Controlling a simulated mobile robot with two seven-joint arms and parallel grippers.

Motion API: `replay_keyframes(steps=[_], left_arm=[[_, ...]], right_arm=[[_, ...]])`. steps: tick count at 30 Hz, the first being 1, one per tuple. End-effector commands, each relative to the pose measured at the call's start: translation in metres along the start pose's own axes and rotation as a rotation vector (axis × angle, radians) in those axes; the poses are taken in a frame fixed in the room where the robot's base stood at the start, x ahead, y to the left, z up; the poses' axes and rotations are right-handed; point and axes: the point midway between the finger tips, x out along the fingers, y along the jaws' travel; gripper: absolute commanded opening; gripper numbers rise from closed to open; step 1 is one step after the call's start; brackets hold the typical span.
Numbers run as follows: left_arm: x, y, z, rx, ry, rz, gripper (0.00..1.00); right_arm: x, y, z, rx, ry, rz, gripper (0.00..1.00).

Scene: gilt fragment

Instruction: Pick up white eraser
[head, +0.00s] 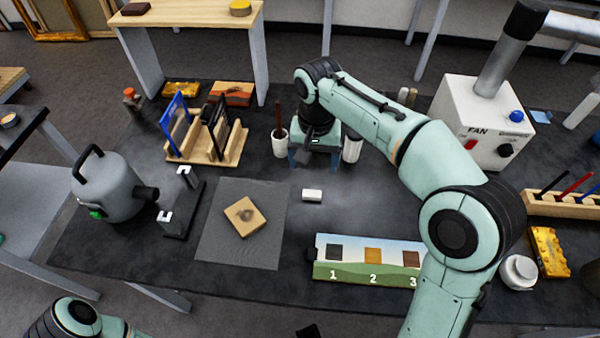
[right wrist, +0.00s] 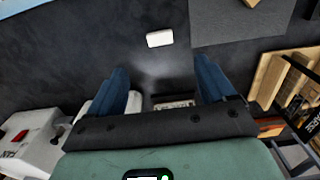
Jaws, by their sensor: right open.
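The white eraser (head: 312,195) is a small white block lying on the dark tabletop, just right of the grey mat (head: 213,240). In the right wrist view the eraser (right wrist: 159,38) lies ahead of the fingertips, centred between them and apart from both. My right gripper (head: 314,160) is behind the eraser in the head view, its blue fingers partly hidden by its own body. In the right wrist view the gripper (right wrist: 161,72) is open, with nothing between its fingers. My left arm shows only at the bottom left, and its gripper is not seen.
A brown block (head: 244,217) lies on the mat. A white cup (head: 279,146) and a wooden rack (head: 205,150) stand left of my right gripper. A numbered panel (head: 370,262) lies in front, right of the eraser. The white fan box (head: 478,125) stands at right.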

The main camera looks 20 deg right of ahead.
Motion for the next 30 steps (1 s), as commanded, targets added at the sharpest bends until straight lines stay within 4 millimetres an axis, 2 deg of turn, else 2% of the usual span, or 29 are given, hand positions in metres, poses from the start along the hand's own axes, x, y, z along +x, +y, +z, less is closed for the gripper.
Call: replay_keyframes(steps=[4, 12, 20, 30], left_arm=[[0.004, -0.002, 0.001, -0.001, -0.003, -0.001, 0.43], [0.014, -0.006, 0.002, -0.003, -0.007, -0.002, 0.43], [0.017, -0.007, 0.002, -0.003, -0.007, -0.002, 0.43], [0.023, -0.009, 0.003, -0.003, -0.009, -0.003, 0.43]], right_arm=[[0.015, 0.001, 0.000, 0.000, -0.002, 0.002, 0.83], [0.066, 0.000, 0.000, -0.001, -0.003, 0.002, 0.83], [0.086, 0.000, -0.001, 0.000, -0.001, 0.001, 0.83], [0.131, -0.001, -0.004, 0.000, -0.002, 0.002, 0.83]])
